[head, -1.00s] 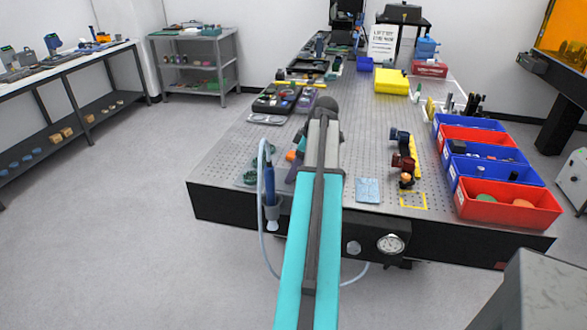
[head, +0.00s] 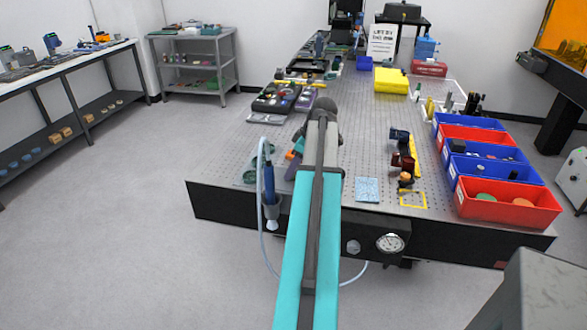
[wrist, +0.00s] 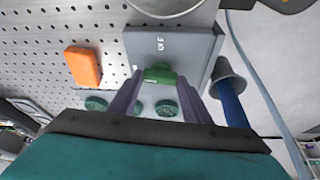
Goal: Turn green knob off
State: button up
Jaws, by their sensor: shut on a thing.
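The green knob (wrist: 160,74) is in the wrist view, at the edge of a grey panel (wrist: 190,47) that bears lettering that looks like OFF, seen upside down. My gripper (wrist: 160,79) has one finger on each side of the knob and is shut on it. The knob's far side and the exact finger contact are hard to see. In the head view my own arm hides the gripper and the knob.
Several green round pieces (wrist: 97,103) lie near my fingers. An orange block (wrist: 83,66) is to the left. A blue-handled tool in a grey holder (wrist: 228,72) and a pale hose (wrist: 262,78) are to the right. Red and blue bins (head: 507,205) line the table's right side.

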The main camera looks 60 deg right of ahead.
jog(key=m, duration=0.1)
jog(key=m+h, duration=0.1)
jog(key=m, duration=0.2)
jog(key=shift+a+h, duration=0.25)
jog(key=shift+h, duration=0.05)
jog(key=m+h, duration=0.1)
jog(key=m, duration=0.3)
jog(key=shift+a+m+g+h+p, duration=0.1)
jog(key=shift+m+g+h+p, duration=0.2)
jog(key=shift+h, duration=0.1)
jog(key=m+g+h, duration=0.1)
jog(key=m, duration=0.3)
jog(key=shift+w+p, duration=0.2)
jog(key=shift+p, duration=0.2)
jog(key=shift+m+g+h, duration=0.4)
jog(key=shift+m+g, duration=0.3)
jog(key=shift+m, duration=1.2)
jog(key=o, duration=1)
jog(key=shift+o, duration=0.2)
jog(key=shift+a, duration=0.1)
jog(key=shift+r, duration=0.15)
